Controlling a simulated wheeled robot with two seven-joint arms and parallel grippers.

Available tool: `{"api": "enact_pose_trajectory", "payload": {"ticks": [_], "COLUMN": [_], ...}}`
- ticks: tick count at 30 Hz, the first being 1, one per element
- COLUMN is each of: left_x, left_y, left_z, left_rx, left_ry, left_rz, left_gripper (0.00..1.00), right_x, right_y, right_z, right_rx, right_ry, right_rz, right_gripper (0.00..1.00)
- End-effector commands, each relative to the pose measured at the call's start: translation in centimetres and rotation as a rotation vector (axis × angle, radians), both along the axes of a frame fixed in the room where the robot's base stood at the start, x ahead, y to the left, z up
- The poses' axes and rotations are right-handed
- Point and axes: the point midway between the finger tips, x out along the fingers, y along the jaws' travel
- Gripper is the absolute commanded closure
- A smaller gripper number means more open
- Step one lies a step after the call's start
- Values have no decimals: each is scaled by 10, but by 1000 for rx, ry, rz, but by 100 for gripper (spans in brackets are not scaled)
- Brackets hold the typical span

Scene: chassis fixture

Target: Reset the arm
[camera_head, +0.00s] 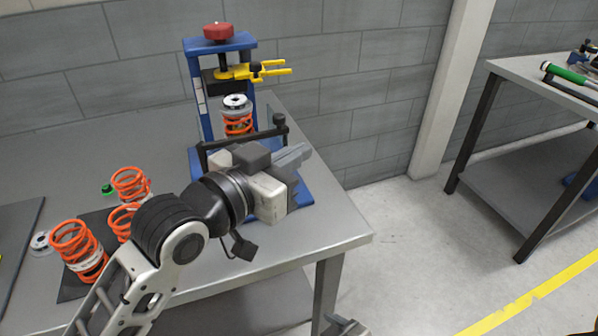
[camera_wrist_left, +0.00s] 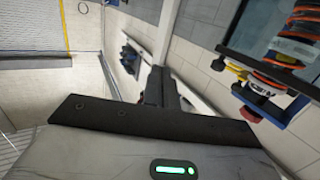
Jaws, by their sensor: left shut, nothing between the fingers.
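My left arm comes in from the lower left in the head view. Its gripper (camera_head: 298,155) is shut and empty, held in front of the blue press fixture (camera_head: 247,44) and hiding part of its base. The left wrist view shows the shut dark fingers (camera_wrist_left: 160,88) with nothing between them. A grey part at the bottom edge of the head view looks like the tip of my right gripper (camera_head: 345,327); most of it is cut off and its jaws cannot be read.
An orange spring (camera_head: 238,123) stands in the fixture, below a yellow clamp (camera_head: 262,71) and red knob (camera_head: 218,32). Several orange springs (camera_head: 78,247) stand on a dark mat at the table's left. A second table (camera_head: 530,72) is at right, with free floor between.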

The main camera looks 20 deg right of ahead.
Motion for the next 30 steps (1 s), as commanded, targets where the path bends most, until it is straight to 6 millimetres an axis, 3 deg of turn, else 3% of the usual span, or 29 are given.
{"api": "enact_pose_trajectory", "payload": {"ticks": [3, 9, 16, 19, 23, 25, 30], "left_x": [-24, -47, -50, -44, -32, -31, -60], "left_y": [5, 10, 14, 29, 82, 121, 214], "left_z": [1, 3, 2, -12, -60, -95, -173], "left_rx": [-2, -1, 3, 21, 102, 172, 363], "left_ry": [0, 0, 8, 55, 201, 304, 546], "left_rz": [-1, 0, 10, 62, 222, 330, 551], "left_gripper": [100, 100, 100, 100, 100, 100, 100], "right_x": [1, 3, 2, 0, 0, 0, 0], "right_y": [0, 1, 0, 0, -1, -1, -1], "right_z": [-2, 1, 1, 0, 0, 0, 0], "right_rx": [2, 6, 3, 1, -1, 0, -1], "right_ry": [1, -8, -6, -4, -2, -2, -2], "right_rz": [-2, -2, 0, 2, 3, 4, 5], "right_gripper": [23, 23, 23, 23, 23, 23, 23]}}
